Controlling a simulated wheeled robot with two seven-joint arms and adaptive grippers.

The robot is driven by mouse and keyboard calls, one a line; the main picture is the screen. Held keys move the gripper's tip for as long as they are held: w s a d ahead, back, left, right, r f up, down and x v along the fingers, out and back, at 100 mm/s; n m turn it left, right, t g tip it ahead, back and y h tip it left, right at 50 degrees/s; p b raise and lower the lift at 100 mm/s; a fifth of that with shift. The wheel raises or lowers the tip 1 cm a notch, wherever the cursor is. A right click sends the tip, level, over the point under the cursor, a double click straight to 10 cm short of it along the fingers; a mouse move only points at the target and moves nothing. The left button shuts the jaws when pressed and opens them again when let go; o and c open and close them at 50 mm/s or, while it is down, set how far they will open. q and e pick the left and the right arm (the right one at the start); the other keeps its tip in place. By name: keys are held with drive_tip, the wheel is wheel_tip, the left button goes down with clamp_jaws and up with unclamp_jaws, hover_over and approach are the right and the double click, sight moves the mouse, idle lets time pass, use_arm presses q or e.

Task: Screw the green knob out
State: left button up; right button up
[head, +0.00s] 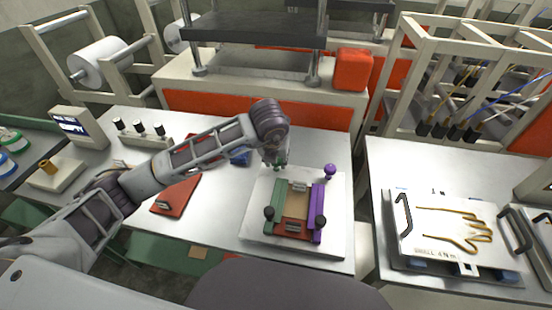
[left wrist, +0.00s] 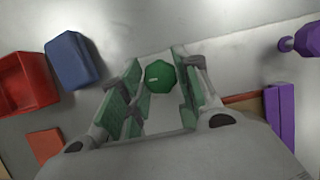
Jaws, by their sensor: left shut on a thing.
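The green knob (left wrist: 160,77) sits between the two green-padded fingers of my left gripper (left wrist: 155,88) in the left wrist view. A white line marks its top. In the head view my left gripper (head: 277,161) points down at the back left corner of the fixture, and it largely hides the knob there. The gripper is shut on the green knob. The fixture is a white plate (head: 254,226) bearing a green bar (head: 280,196), a purple bar (head: 317,205) and a red front block (head: 297,226). My right gripper is not in view.
A purple knob (head: 330,171) stands at the fixture's back right, and black knobs (head: 269,213) at its front. A blue block (head: 240,159) lies left of the gripper. A red plate (head: 176,196) lies further left. A press frame stands behind the table.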

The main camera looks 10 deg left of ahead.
use_arm(q)
drive_tip(key=o, duration=1)
drive_tip(key=shift+s+r, duration=0.15)
drive_tip(key=shift+r, duration=0.35)
drive_tip(key=v, duration=1.1)
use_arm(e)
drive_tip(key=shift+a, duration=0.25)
use_arm(q)
wheel_tip(320, 180, up, 10)
drive_tip(key=p, duration=0.9)
drive_tip(key=shift+p, duration=0.4)
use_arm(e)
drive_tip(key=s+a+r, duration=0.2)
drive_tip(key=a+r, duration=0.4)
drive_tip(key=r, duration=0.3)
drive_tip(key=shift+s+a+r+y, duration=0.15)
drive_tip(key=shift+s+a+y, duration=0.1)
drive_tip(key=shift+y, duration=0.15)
